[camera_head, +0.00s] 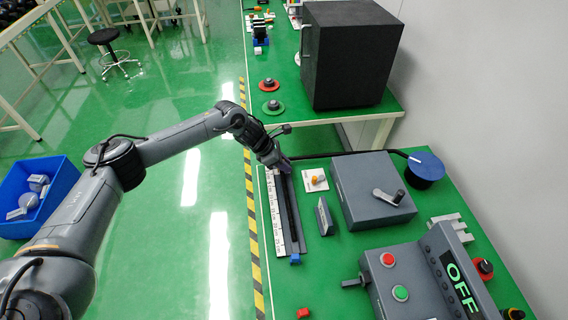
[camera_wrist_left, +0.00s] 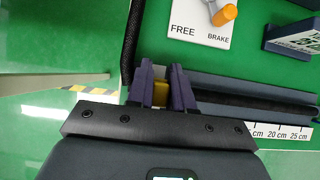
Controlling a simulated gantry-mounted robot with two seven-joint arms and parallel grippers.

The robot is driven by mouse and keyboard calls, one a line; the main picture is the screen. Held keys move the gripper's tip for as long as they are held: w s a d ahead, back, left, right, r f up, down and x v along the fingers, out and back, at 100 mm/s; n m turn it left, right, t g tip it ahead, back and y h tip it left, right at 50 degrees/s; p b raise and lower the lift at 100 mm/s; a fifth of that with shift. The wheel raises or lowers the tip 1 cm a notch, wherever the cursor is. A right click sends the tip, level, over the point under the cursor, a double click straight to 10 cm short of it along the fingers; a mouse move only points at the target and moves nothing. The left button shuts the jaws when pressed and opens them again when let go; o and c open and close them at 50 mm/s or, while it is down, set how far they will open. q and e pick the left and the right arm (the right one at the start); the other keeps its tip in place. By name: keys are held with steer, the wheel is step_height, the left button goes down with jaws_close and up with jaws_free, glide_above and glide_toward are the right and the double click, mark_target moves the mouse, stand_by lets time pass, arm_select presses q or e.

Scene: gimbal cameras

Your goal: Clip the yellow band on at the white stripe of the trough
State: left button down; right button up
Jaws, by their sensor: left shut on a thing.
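In the left wrist view my left gripper (camera_wrist_left: 161,92) is shut on the yellow band (camera_wrist_left: 160,93), which shows between its two dark purple fingers. The gripper is at the far end of the dark trough (camera_wrist_left: 245,85), close to the black cable (camera_wrist_left: 129,45). In the head view the left gripper (camera_head: 275,162) is over the far end of the trough (camera_head: 291,205), and the band is hidden there. I cannot make out the white stripe on the trough. Whether the band touches the trough or cable is unclear. My right gripper is in neither view.
A white ruler (camera_head: 274,212) runs along the trough's left side. A FREE/BRAKE plate (camera_head: 315,180) with an orange-tipped lever, a grey crank box (camera_head: 371,190) and a blue spool (camera_head: 425,168) stand to the right. A control panel (camera_head: 425,275) fills the near right.

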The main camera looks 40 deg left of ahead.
arm_select(q)
steer(key=shift+f, duration=0.3)
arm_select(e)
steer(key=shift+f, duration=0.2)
arm_select(q)
steer(key=c, duration=0.9)
jaws_free()
steer(key=shift+s+a+r+p, duration=0.1)
steer(key=shift+r+p, duration=0.2)
steer(key=shift+r, duration=0.1)
arm_select(e)
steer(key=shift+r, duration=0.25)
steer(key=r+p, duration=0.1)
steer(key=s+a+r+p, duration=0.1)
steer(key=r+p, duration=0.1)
steer(key=p, duration=0.1)
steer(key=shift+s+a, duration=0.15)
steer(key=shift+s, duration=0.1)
arm_select(q)
steer(key=shift+v, duration=3.7)
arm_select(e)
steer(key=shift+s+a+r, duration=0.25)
